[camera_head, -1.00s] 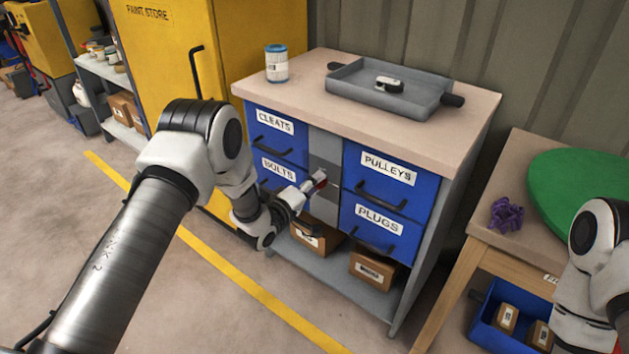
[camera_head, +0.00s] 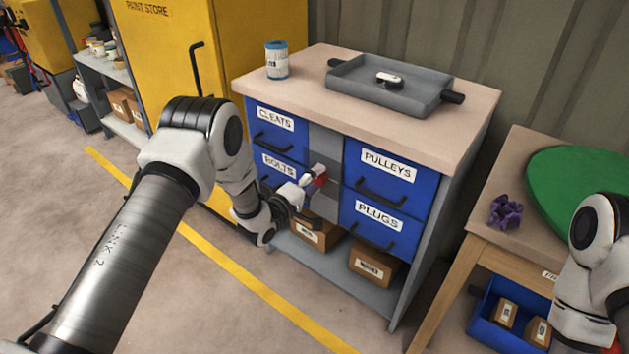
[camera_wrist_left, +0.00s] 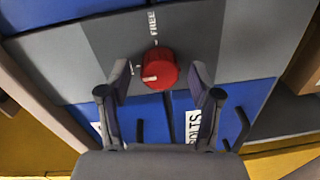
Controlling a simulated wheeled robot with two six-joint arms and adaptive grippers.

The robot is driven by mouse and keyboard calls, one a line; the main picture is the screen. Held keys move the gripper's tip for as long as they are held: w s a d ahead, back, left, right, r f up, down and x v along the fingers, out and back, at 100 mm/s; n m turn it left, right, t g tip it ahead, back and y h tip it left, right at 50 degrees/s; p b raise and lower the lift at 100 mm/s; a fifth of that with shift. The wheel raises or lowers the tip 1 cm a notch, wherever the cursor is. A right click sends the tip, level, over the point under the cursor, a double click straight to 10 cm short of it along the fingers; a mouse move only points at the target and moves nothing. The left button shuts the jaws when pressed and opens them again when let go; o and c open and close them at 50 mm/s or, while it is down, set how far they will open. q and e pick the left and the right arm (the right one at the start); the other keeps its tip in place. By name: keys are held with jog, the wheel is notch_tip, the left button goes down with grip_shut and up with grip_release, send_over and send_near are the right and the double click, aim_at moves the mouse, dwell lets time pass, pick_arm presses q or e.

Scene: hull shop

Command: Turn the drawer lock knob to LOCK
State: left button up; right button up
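The red drawer lock knob (camera_head: 320,181) sits on the grey panel between the blue drawers. In the left wrist view the knob (camera_wrist_left: 160,70) shows a short white mark toward its lower left. The word FREE (camera_wrist_left: 152,24) stands above it, and a partly hidden marking lies to its left beside a finger. My left gripper (camera_wrist_left: 159,78) is open, one finger on each side of the knob, with gaps to both. In the head view the left gripper (camera_head: 316,181) is at the panel and partly covers the knob. My right arm shows at the right edge; its gripper is out of view.
Drawers labelled CLEATS (camera_head: 274,119), BOLTS (camera_head: 280,166), PULLEYS (camera_head: 388,166) and PLUGS (camera_head: 379,217) have protruding black handles. A can (camera_head: 276,60) and a grey tray (camera_head: 350,89) stand on the cabinet top. A wooden table (camera_head: 478,222) stands at the right.

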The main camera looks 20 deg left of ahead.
pick_arm(q)
jog(key=v, duration=1.2)
